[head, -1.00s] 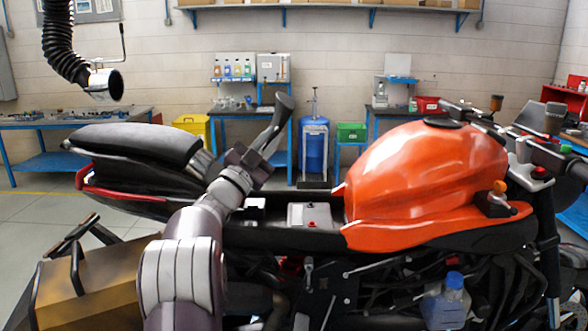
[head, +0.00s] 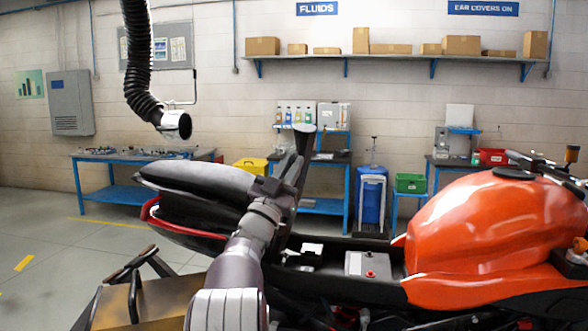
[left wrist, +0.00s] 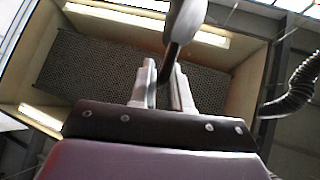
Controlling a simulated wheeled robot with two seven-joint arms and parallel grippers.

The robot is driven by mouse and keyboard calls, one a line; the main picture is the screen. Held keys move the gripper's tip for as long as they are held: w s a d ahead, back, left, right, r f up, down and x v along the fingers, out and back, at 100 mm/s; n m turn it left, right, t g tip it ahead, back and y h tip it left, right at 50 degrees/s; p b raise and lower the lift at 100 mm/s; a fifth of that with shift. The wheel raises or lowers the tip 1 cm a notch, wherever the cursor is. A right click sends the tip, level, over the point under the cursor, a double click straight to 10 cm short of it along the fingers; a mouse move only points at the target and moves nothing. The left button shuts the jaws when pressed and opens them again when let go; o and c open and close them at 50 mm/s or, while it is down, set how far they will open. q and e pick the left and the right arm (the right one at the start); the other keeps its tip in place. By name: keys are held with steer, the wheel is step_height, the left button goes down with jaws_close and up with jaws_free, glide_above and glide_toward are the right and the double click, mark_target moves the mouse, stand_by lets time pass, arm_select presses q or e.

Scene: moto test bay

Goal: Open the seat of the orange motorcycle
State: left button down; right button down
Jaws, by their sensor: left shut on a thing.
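The orange motorcycle (head: 480,240) stands side-on in the head view, tank at the right, tail at the left. Its seat (head: 303,143) shows almost edge-on as a dark slab, raised and steeply upright in front of the padded tail section (head: 190,180). The bay under it is uncovered, with a grey box (head: 367,264) inside. My left gripper (head: 284,180) is shut on the seat; its fingertips are partly hidden there. In the left wrist view, the gripper's two fingers (left wrist: 166,86) pinch a dark edge ending in a grey lobe. My right gripper is not in view.
A black exhaust hose (head: 140,65) hangs above the tail with a metal nozzle (head: 176,124). A brown case (head: 150,305) sits low at the left. Blue workbenches (head: 120,185) and a wall shelf (head: 400,57) stand well behind.

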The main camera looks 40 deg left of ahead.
arm_select(q)
steer(key=shift+r, duration=0.15)
steer(key=c, duration=1.3)
jaws_free()
steer(key=shift+o, duration=0.2)
steer(key=shift+s, duration=0.2)
steer(key=b+v, duration=0.5)
steer(key=v, duration=0.7)
steer(key=shift+s+f, duration=0.25)
steer(key=shift+s, duration=0.05)
steer(key=shift+d, duration=0.1)
